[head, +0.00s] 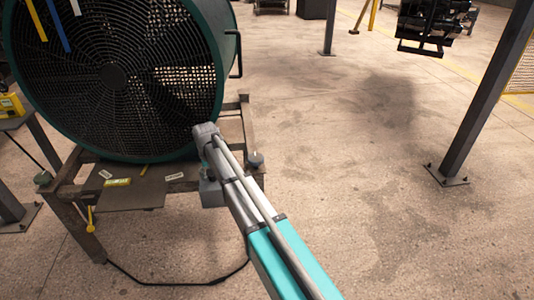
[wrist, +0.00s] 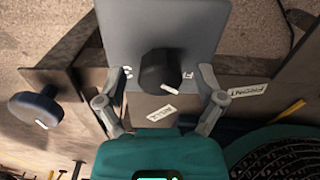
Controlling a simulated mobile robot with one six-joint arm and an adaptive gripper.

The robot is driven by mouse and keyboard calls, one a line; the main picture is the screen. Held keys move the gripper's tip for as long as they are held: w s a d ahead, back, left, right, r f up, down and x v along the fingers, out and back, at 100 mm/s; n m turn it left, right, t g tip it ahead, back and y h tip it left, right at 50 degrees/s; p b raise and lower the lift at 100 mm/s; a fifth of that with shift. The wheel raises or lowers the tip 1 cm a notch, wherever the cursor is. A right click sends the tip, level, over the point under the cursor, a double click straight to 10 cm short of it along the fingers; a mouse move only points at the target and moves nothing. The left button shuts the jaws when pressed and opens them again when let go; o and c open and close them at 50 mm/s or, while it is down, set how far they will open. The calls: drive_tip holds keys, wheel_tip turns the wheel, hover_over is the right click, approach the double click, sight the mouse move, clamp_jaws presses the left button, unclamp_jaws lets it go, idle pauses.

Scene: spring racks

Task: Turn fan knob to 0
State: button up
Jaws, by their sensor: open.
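The large fan (head: 112,75), with a teal ring and black grille, stands on a metal frame at the left of the head view. In the wrist view a black fan knob (wrist: 163,70) sits on a grey plate (wrist: 190,25). White marks flank the knob, and I cannot read its setting. My gripper (wrist: 160,88) is open, with one finger on each side of the knob and visible gaps between. I cannot tell the depth between fingers and knob. In the head view my arm hides the gripper and the knob.
A dark round knob (wrist: 35,107) sticks out left of the plate in the wrist view. The stand (head: 75,205) has rusty rails and small tags. A cable (head: 180,284) lies on the floor. A post (head: 485,100) stands right; open floor lies between.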

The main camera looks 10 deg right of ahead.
drive_tip(key=m, duration=1.1)
drive_tip(key=shift+m, duration=0.4)
wheel_tip(320, 180, up, 14)
drive_tip(key=p, duration=1.4)
drive_tip(key=s+d+r+n+p, duration=0.3)
drive_tip(key=s+d, duration=0.5)
drive_tip(key=d, duration=0.1)
drive_tip(key=s+d+r+n+p, duration=0.4)
drive_tip(key=s+d, duration=0.5)
drive_tip(key=shift+s+n, duration=0.2)
drive_tip(key=shift+n, duration=0.1)
drive_tip(key=shift+s+r, duration=0.1)
drive_tip(key=s+d+r+n+p, duration=0.1)
drive_tip(key=s+d+n, duration=0.2)
drive_tip(key=s+d, duration=0.2)
drive_tip(key=s, duration=0.3)
idle(1.0)
